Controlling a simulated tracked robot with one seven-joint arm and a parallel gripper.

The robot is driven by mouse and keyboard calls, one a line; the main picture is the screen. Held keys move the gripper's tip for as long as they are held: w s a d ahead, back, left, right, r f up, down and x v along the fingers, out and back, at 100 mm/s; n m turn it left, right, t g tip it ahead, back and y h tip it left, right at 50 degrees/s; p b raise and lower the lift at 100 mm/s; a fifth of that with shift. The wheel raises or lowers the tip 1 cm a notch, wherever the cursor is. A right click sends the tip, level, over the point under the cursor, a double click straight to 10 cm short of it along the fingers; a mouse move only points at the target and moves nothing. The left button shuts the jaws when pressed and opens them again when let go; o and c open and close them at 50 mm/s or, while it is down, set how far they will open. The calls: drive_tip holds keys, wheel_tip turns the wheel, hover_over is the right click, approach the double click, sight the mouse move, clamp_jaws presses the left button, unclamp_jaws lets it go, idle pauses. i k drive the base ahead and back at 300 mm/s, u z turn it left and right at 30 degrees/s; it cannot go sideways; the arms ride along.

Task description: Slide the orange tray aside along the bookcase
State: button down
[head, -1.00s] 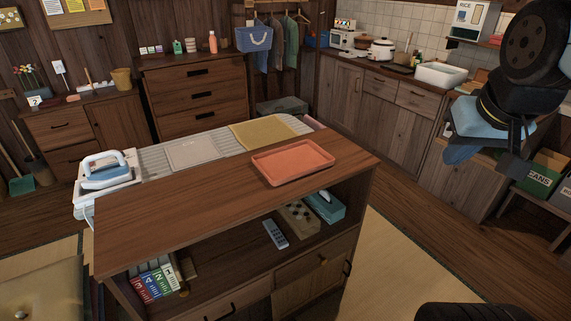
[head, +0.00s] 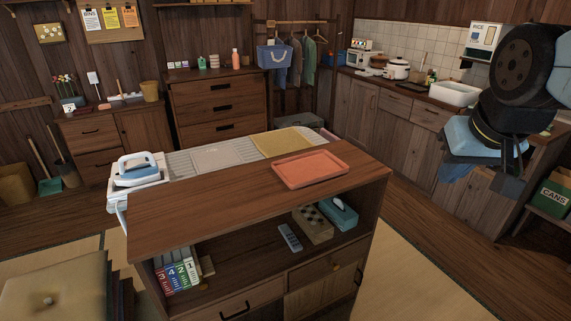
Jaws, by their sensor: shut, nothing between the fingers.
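The orange tray (head: 310,169) lies flat and empty on the top of the low wooden bookcase (head: 215,204), towards its right end. Bare wood shows on the bookcase top to the left of the tray, with a narrower strip to its right. My gripper (head: 512,185) hangs at the right side of the head view, well to the right of the bookcase and apart from the tray. It points downward, is shut and holds nothing. A blue part of my arm partly covers it.
An ironing board with an iron (head: 137,168) and a yellow cloth (head: 282,142) stands close behind the bookcase. The open shelf below holds books (head: 180,272), a remote (head: 290,237), a box and a tissue box (head: 339,213). Tatami floor is clear to the bookcase's right.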

sight(303, 170)
drive_tip(key=i, duration=0.85)
drive_tip(key=z, duration=0.05)
